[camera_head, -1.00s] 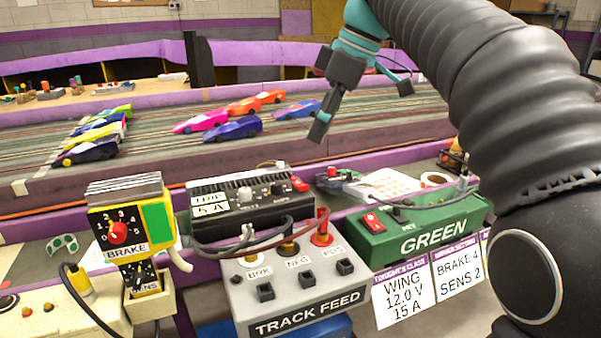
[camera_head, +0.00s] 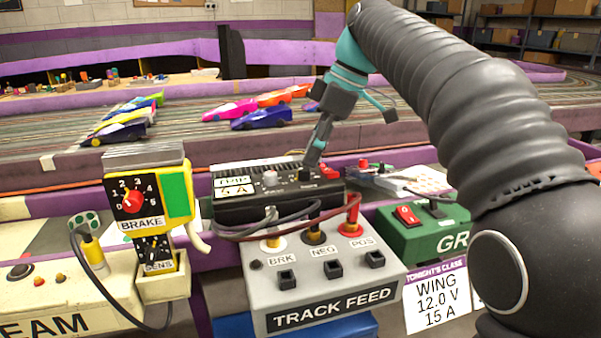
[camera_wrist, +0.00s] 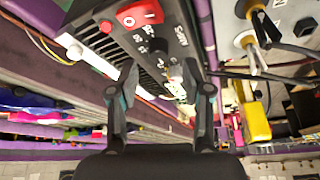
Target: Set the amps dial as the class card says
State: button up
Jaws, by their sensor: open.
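The black power supply (camera_head: 250,200) stands behind the track feed box, with a label that seems to read TRIP 5 A. On its top are a pale knob (camera_head: 271,178), a dark knob (camera_head: 305,173) and a red switch (camera_head: 329,172). In the wrist view, lettering that looks like AMPS lies beside the dark knob (camera_wrist: 158,45); its pointer setting is too small to read. The class card (camera_head: 436,300) reads WING, 12.0 V, 15 A. My gripper (camera_head: 315,155) is over the supply's back right, close to the dark knob. Its fingers (camera_wrist: 160,70) are apart and empty.
The grey track feed box (camera_head: 320,285) with plugged cables stands in front of the supply. A green box (camera_head: 425,235) is to the right, a yellow brake controller (camera_head: 148,200) to the left. Slot cars (camera_head: 262,118) rest on the track behind.

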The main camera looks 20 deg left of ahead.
aim_at(304, 169)
jog(key=shift+b+x, duration=0.4)
jog(key=shift+x, duration=1.45)
